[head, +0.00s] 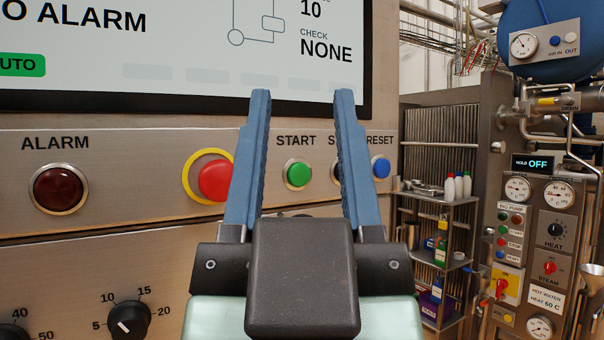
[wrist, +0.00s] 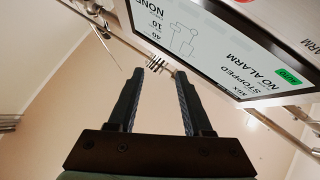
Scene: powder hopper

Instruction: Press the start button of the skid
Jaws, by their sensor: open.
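The green start button (head: 298,174) sits on the brushed-metal control panel (head: 120,165) under the printed word START. In the head view it shows between the two blue fingers of my gripper (head: 303,100). My gripper is open, with nothing between its fingers. Its fingers point up and stand in front of the panel; I cannot tell the exact gap to it. In the wrist view the gripper (wrist: 158,75) is open beside the tilted-looking screen (wrist: 200,45), and the start button is not in view there.
A red button with a yellow ring (head: 214,181) is left of the fingers, partly covered. A blue reset button (head: 381,167) is right of them. The stop button is mostly hidden behind the right finger. A dark red alarm lamp (head: 58,188) is far left. A shelf (head: 455,200) stands right.

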